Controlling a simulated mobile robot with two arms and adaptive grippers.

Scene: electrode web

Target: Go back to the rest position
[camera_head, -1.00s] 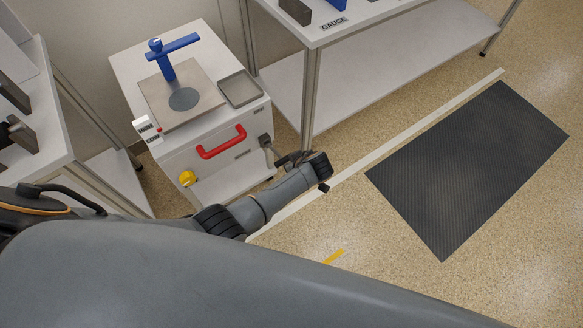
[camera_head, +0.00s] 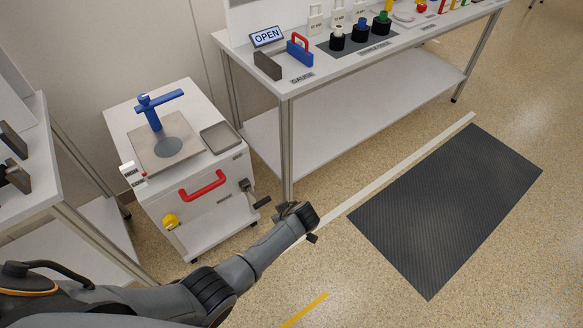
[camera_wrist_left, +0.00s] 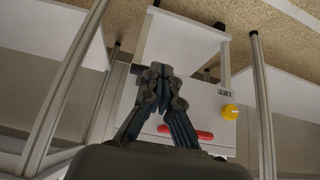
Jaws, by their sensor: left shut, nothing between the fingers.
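My left arm comes in from the lower left in the head view and reaches out over the floor. My left gripper is small and dark there (camera_head: 287,209), partly hidden by the wrist, in front of the right side of the white cart (camera_head: 225,207). In the left wrist view its fingers (camera_wrist_left: 161,72) are together and empty. Behind them show the cart's red handle (camera_wrist_left: 185,132) and yellow knob (camera_wrist_left: 230,112). I cannot tell the exact gap to the cart. My right gripper is in neither view.
The cart carries a blue clamp (camera_head: 152,112) and a grey tray (camera_head: 221,137). A long white table (camera_head: 345,75) stands behind and right, another table (camera_head: 35,190) at the left. A dark mat (camera_head: 445,210) lies on the open floor at the right.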

